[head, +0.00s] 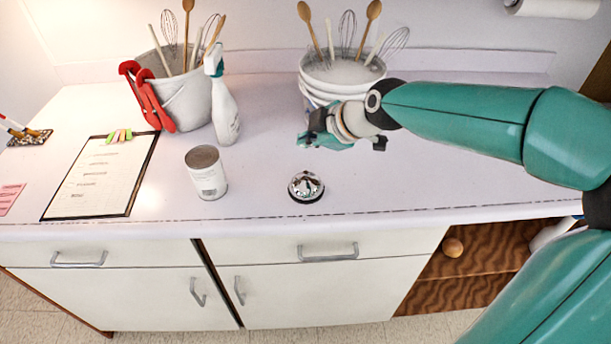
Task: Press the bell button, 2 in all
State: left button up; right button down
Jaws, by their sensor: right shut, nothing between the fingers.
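The bell (306,186) is a small shiny chrome dome on a dark base. It stands on the white counter near its front edge, in the middle of the head view. My right gripper (306,141) is shut and empty. It hangs above and behind the bell in the picture, apart from it, in front of a white bucket. The bell is fully in sight. My left gripper is not in view.
A white can (206,175) stands left of the bell. Behind it are a spray bottle (224,108) and a grey bucket (186,103) of utensils. A white bucket (343,75) is behind my right gripper. A clipboard (100,180) lies left. Counter right of the bell is clear.

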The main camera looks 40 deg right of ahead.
aim_at(308, 174)
notch_tip(308, 174, down, 5)
jog(key=b, duration=0.3)
jog(key=shift+f+b, duration=0.1)
jog(key=shift+b, duration=0.25)
jog(key=shift+f+b, duration=0.45)
jog(key=shift+b, duration=0.1)
dwell(0.5)
jog(key=shift+f+b, duration=0.35)
jog(key=shift+b, duration=0.3)
jog(key=shift+f+b, duration=0.5)
jog(key=shift+b, duration=0.15)
dwell(0.7)
jog(key=shift+r, duration=0.1)
jog(key=shift+r+p, duration=0.55)
jog(key=shift+r, duration=0.3)
jog(key=shift+r, duration=0.1)
